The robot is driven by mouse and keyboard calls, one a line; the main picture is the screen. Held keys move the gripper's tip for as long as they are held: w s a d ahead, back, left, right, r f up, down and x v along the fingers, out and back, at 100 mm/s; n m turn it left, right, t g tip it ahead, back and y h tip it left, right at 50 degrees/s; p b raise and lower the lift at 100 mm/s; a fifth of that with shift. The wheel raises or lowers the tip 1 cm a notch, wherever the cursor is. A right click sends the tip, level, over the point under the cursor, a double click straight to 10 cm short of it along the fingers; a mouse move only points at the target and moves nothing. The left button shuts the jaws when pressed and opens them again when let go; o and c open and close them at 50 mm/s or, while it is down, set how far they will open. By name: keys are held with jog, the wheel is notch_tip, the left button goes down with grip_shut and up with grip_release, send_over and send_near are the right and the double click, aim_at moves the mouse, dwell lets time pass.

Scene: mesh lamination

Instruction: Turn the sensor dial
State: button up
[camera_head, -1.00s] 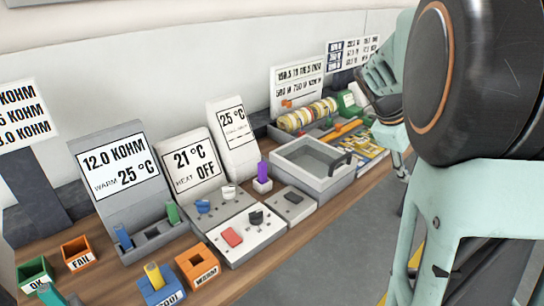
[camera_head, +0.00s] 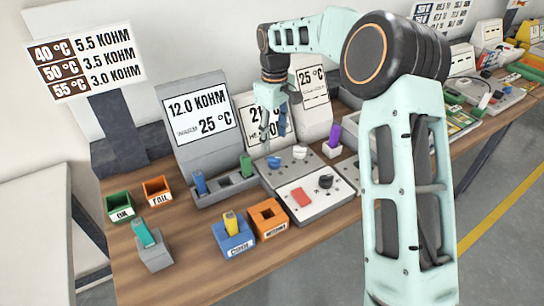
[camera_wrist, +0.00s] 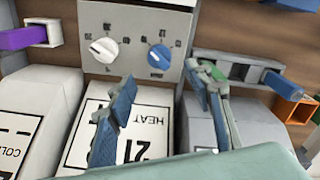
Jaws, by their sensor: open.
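A grey panel (camera_head: 309,167) holds a blue dial (camera_head: 274,161) and a white dial (camera_head: 300,152). The wrist view shows both from above: the blue dial (camera_wrist: 158,57) and the white dial (camera_wrist: 103,50), each ringed by small marks. A white panel beside it bears a black dial (camera_head: 326,182) and a red button (camera_head: 301,198). No readable label shows which is the sensor dial. My gripper (camera_head: 273,139) is open and empty, pointing down above and behind the grey panel. In the wrist view its blue fingers (camera_wrist: 162,92) are apart, touching neither dial.
A slotted grey holder (camera_head: 222,186) with blue and green pieces stands left of the dials. A purple piece (camera_head: 335,135) stands in a white holder to the right. Upright displays (camera_head: 203,118) back the area. Orange and blue boxes (camera_head: 234,240) stand in front.

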aim_at(274, 157)
notch_tip(274, 157, down, 9)
dwell(0.3)
jog(key=shift+c, duration=0.6)
jog(key=c, duration=1)
